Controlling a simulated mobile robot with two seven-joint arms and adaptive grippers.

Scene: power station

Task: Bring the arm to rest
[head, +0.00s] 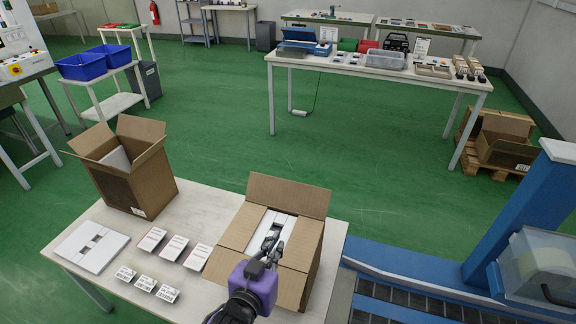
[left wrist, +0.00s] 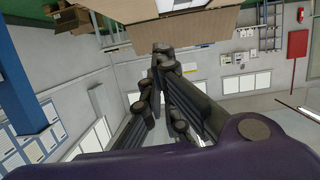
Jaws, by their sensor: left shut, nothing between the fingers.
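My left gripper (head: 270,240) has a purple body and dark fingers. In the head view it is in front of and over the open cardboard box (head: 291,195) at the right of the near table. In the left wrist view the fingers (left wrist: 165,75) are shut with nothing between them. The underside of cardboard (left wrist: 185,27) shows beyond the fingertips there. The box has its flaps spread, and white pieces (head: 272,226) show inside it, partly hidden by the gripper. My right gripper is not in view.
The near table (head: 200,215) also holds a second open box (head: 135,180), a white flat panel (head: 92,247), and several small labelled cards (head: 173,249). A blue conveyor frame (head: 420,275) stands at the right.

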